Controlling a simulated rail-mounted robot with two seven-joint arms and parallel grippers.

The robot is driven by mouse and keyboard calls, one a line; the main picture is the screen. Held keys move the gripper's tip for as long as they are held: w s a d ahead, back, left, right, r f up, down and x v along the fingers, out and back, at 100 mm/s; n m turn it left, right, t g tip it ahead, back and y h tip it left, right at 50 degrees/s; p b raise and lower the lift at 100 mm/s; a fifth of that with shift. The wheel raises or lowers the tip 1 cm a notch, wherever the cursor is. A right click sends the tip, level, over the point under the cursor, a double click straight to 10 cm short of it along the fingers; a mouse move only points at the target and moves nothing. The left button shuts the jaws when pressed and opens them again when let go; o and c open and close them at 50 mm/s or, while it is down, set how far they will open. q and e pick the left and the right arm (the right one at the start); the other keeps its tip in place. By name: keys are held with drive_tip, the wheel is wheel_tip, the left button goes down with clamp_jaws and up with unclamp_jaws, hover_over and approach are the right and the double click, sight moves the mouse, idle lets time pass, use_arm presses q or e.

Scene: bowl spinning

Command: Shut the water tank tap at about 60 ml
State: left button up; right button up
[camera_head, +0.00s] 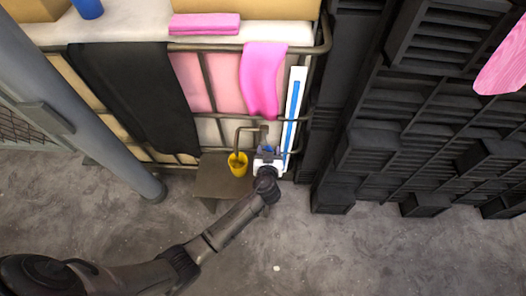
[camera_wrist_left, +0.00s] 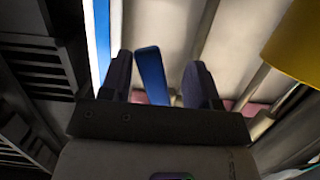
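A tall white gauge board with a blue strip (camera_head: 293,100) stands upright at the right end of the rack. A bent metal spout (camera_head: 237,138) points down at a yellow cup (camera_head: 238,167) on a small brown stand. The cup's side shows at the upper right of the left wrist view (camera_wrist_left: 299,42). My left gripper (camera_head: 266,150) is right of the cup, at the tap. In the left wrist view, a blue tap handle (camera_wrist_left: 151,74) lies between the two fingers (camera_wrist_left: 159,75), with gaps showing; the gripper is open. The water level inside the cup cannot be read. My right gripper is out of view.
A metal rack holds a black cloth (camera_head: 140,95) and a pink cloth (camera_head: 262,80). A folded pink towel (camera_head: 205,24) and a blue cup (camera_head: 88,8) are on top. Dark slatted panels (camera_head: 420,110) stand at the right. The grey floor (camera_head: 350,255) in front is mostly clear.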

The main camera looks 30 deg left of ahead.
use_arm(q)
drive_tip(key=a, duration=0.1)
drive_tip(key=s+a, duration=0.1)
drive_tip(key=shift+s+a, duration=0.2)
drive_tip(key=shift+a, duration=0.2)
idle(0.3)
drive_tip(key=shift+w+d, duration=0.2)
drive_tip(key=shift+d, duration=0.25)
drive_tip(key=p+v, duration=0.2)
drive_tip(key=v, duration=0.6)
drive_tip(key=shift+s+r, duration=0.2)
drive_tip(key=shift+r, duration=0.15)
